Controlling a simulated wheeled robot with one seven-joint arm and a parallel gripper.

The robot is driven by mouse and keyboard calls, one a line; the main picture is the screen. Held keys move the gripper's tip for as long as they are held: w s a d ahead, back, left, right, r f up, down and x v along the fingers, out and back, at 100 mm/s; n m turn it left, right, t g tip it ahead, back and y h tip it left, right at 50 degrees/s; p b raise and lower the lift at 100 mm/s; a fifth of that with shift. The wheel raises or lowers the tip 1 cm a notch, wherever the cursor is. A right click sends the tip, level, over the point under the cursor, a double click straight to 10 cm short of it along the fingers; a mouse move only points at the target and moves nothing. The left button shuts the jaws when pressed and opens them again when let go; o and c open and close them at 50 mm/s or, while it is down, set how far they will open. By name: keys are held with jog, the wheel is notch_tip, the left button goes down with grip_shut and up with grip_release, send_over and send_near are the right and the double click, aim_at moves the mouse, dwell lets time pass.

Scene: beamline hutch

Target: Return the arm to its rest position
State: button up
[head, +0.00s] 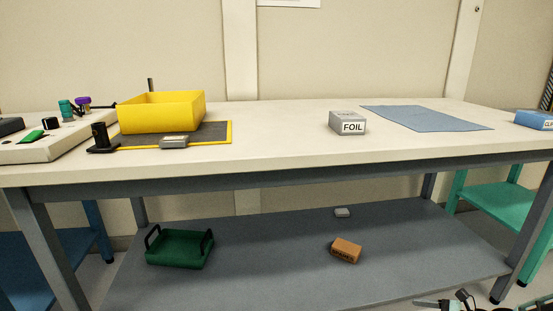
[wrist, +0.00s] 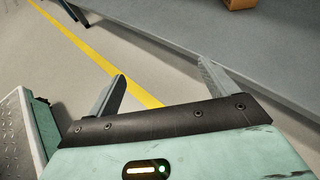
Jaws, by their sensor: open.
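My gripper (wrist: 161,70) is open in the wrist view, its two grey fingers well apart with nothing between them. Beyond the fingers are the floor with a yellow line (wrist: 95,50) and the grey lower shelf (wrist: 200,32). In the head view, only a small part of my arm shows at the bottom right corner, low in front of the table. The rest of my arm is outside that view.
The white table (head: 290,145) bears a yellow bin (head: 160,114), a FOIL box (head: 347,121) and a blue mat (head: 425,118). The lower shelf holds a green tray (head: 180,250), an orange box (head: 346,251) and a small grey block (head: 342,212). A teal stand (head: 500,205) is at right.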

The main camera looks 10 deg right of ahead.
jog(key=s+a+r+n+g+h, duration=0.2)
jog(key=a+r+n+g, duration=0.9)
jog(key=a+r+n, duration=0.9)
jog(key=s+a+r+n+t+h, duration=0.1)
jog(key=s+a+r+n+h, duration=0.3)
jog(key=s+a+r+n, duration=0.5)
jog(key=s+a+r+n+t+h, duration=0.1)
jog(key=s+a+r+n+h, duration=0.5)
jog(key=s, duration=0.6)
notch_tip(320, 180, up, 36)
jog(key=d+m+y+p, duration=0.1)
jog(key=y+p, duration=0.1)
jog(key=p, duration=3.2)
jog(key=shift+s+f+p, duration=0.15)
jog(key=shift+s+p, duration=0.05)
jog(key=shift+p, duration=0.1)
